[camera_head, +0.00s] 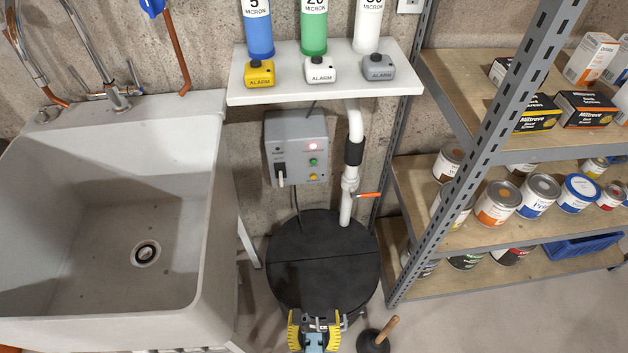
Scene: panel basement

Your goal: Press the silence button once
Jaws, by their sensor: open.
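A grey control box (298,148) is mounted on the concrete wall under the white shelf. On its right side are a glowing red light (312,146), a green button (313,162) and a yellow button (313,177), one below the other. A switch with a pale handle (280,172) is on its left side. The labels are too small to read, so I cannot tell which button is the silence button. My gripper (317,318) is open and empty at the bottom centre, over the front edge of the round black lid, well below the box.
Yellow (260,74), white (320,70) and grey (379,67) alarm units sit on the shelf (345,92). A white pipe with an orange-handled valve (368,195) stands right of the box. A sink (95,230), black lid (325,255), plunger (377,338) and metal rack (470,165) surround the area.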

